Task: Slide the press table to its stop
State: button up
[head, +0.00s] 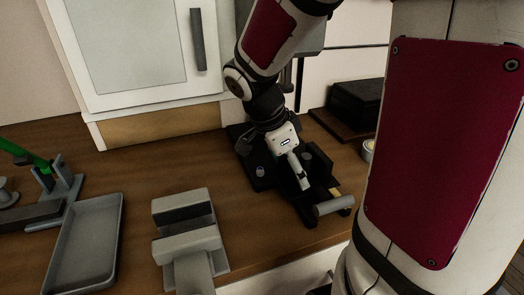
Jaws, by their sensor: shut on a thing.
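A dark press-like fixture (262,180) stands on the wooden worktop at the middle right. I take its dark sliding part to be the press table, but my gripper and arm cover much of it. A grey cylindrical bar (333,205) sticks out at its front end, beside a small tan piece (335,192). My gripper (302,178) points down over the fixture, behind the grey bar. It is shut on a part of the fixture. The exact contact is small, dark and partly hidden.
A grey vise-like block (186,222) stands left of the fixture. A grey tray (88,240) and a stand with a green lever (35,160) are farther left. A black box (357,103) sits behind right. A white cabinet (140,50) stands behind. Bare worktop lies between block and fixture.

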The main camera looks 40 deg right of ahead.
jog(key=o, duration=1.7)
jog(key=v, duration=1.2)
jog(key=s+a+r+n+t+y+p, duration=0.1)
jog(key=s+a+n, duration=0.2)
jog(key=n, duration=0.4)
jog(key=s+a+r+n+t+y+p, duration=0.1)
jog(key=s+a+n+t+p, duration=0.1)
jog(key=s+a+n, duration=0.2)
jog(key=s+a+r+n+t+y+p, duration=0.1)
jog(key=s+a+n+t+y+p, duration=0.1)
jog(key=s+a+n, duration=0.2)
jog(key=shift+s+n, duration=0.5)
jog(key=shift+n, duration=0.55)
jog(key=shift+s+n, duration=0.5)
jog(key=shift+n, duration=0.5)
jog(key=shift+s+n, duration=0.45)
jog(key=shift+n, duration=0.6)
